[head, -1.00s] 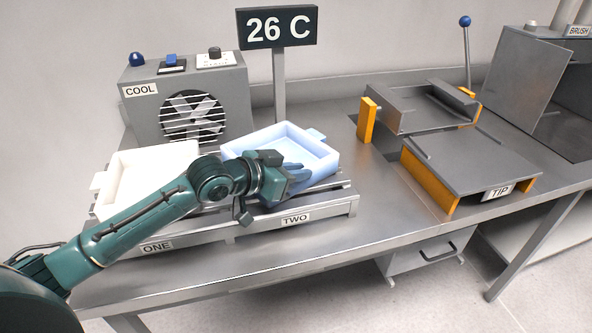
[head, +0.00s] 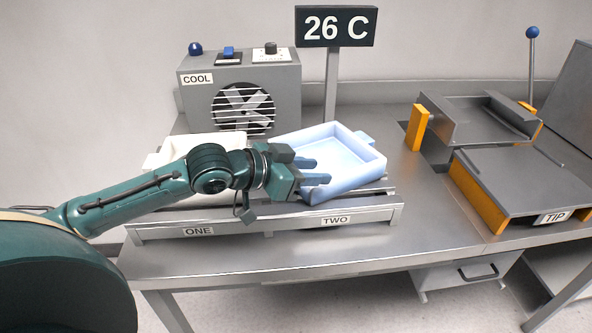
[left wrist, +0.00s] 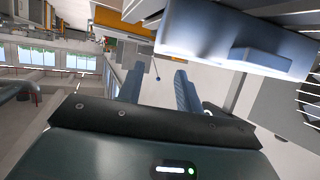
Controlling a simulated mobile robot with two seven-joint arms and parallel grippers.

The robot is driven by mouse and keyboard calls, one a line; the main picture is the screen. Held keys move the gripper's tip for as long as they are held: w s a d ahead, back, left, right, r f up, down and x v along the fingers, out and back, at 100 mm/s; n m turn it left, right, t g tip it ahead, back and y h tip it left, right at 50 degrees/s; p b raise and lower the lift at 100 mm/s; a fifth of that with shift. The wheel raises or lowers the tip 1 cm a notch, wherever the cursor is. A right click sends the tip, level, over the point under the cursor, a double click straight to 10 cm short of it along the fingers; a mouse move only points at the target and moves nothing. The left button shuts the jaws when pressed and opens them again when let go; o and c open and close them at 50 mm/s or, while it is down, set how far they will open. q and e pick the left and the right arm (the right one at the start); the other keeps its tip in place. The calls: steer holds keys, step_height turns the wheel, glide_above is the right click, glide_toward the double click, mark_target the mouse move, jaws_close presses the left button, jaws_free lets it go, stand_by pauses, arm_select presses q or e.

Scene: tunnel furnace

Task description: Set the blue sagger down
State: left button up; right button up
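The blue sagger (head: 362,178) is a pale blue open tray with a tab at its far right corner. It sits at place TWO of the metal rack (head: 375,209), turned slightly; whether it lies fully flat I cannot tell. My left gripper (head: 321,170) is open at its near left side, its two fingers apart with nothing between them. In the left wrist view the sagger (left wrist: 215,45) is above and right of the fingers (left wrist: 158,90), outside the gap. Contact is hard to judge. My right gripper is not in view.
A white sagger (head: 215,145) sits at place ONE, partly behind my arm. The TIP station (head: 520,185) is at right. Bare bench lies between rack and TIP.

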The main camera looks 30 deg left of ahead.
arm_select(q)
steer(key=v, duration=0.2)
steer(key=shift+s+a, duration=0.2)
steer(key=shift+s, duration=0.05)
steer(key=shift+s+a+r, duration=0.25)
steer(key=shift+s+r, duration=0.15)
steer(key=shift+s, duration=0.15)
